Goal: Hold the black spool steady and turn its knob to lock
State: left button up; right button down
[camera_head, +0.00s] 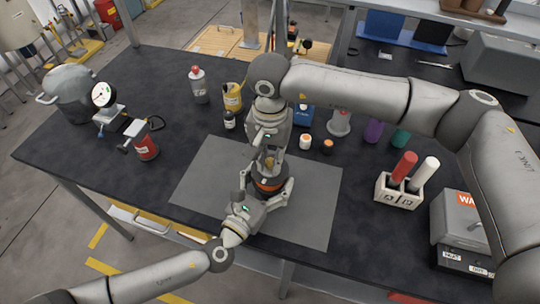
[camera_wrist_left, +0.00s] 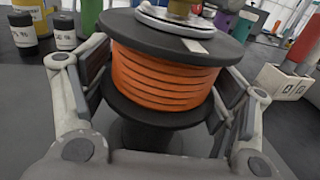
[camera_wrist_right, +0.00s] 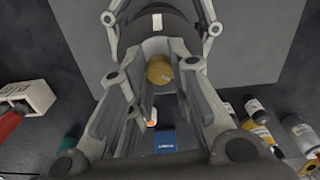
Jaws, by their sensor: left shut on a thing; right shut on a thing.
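The black spool (camera_wrist_left: 165,42) has black flanges and orange line wound around its middle. It stands upright on a grey mat (camera_head: 205,185), and in the head view the spool (camera_head: 268,184) is partly hidden by my arms. My left gripper (camera_wrist_left: 158,100) is shut on the spool, with a finger on each side of it. The knob (camera_wrist_right: 159,70) is round and brass-coloured on top of the spool. My right gripper (camera_wrist_right: 158,80) comes down from above and is shut on the knob. The fingertip contact is partly hidden in the head view.
A white holder (camera_head: 398,192) with red and white cylinders stands to the right, near a grey box (camera_head: 460,225). Several bottles and small jars stand behind the mat.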

jog(key=m, duration=1.3)
jog(key=shift+m, duration=0.4)
jog(key=m, duration=1.4)
jog(key=c, duration=1.3)
grip_release()
